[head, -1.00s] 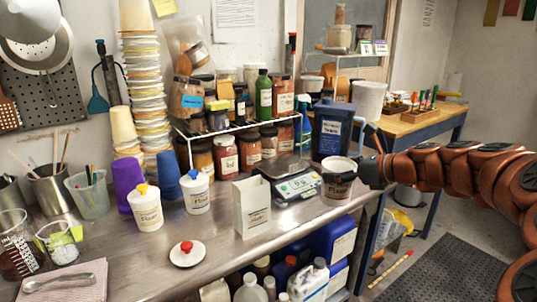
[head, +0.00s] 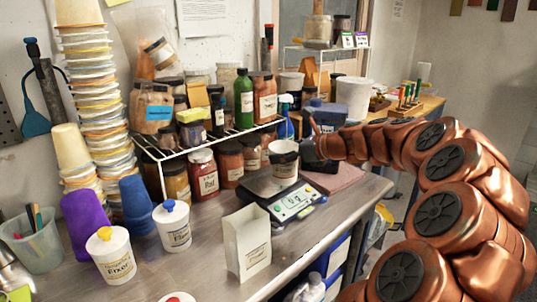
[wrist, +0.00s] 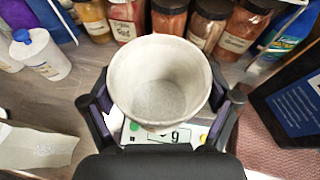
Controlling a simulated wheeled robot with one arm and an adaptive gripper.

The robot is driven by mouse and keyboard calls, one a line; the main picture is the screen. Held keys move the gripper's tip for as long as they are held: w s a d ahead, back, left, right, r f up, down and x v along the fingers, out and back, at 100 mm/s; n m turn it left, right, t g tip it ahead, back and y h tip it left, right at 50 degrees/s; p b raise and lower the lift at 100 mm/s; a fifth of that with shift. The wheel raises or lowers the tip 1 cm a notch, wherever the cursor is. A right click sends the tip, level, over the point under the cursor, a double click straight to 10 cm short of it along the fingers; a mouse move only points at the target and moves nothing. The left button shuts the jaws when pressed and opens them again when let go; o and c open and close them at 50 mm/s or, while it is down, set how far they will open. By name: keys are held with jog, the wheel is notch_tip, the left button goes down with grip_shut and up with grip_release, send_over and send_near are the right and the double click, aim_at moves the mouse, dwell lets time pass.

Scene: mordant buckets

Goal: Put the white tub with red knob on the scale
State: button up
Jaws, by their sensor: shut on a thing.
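I cannot tell whether the tub's base touches the scale's platform. A white lid (head: 177,297) lies on the counter at the bottom edge, mostly cut off.
A white paper bag (head: 247,242) stands left of the scale. White tubs with yellow (head: 111,255) and blue (head: 173,227) knobs stand further left. A wire rack (head: 205,150) with jars is behind. A pink cloth (head: 332,178) lies to the right.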

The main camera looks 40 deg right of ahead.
jog(key=shift+w+d+f+p, duration=0.2)
jog(key=shift+w+f, duration=0.55)
jog(key=shift+w, duration=0.75)
jog(key=shift+w+d+f+p, duration=0.1)
jog(key=shift+w+d+f, duration=0.15)
jog(key=shift+w+f, duration=0.9)
jog(key=shift+w+d+f+p, duration=0.15)
jog(key=shift+w+d+f, duration=0.15)
jog(key=shift+w, duration=1.55)
jog(key=o, duration=1)
jog(key=shift+f, duration=0.1)
jog(key=shift+c, duration=0.2)
jog(key=v, duration=1.2)
jog(key=shift+b, duration=0.45)
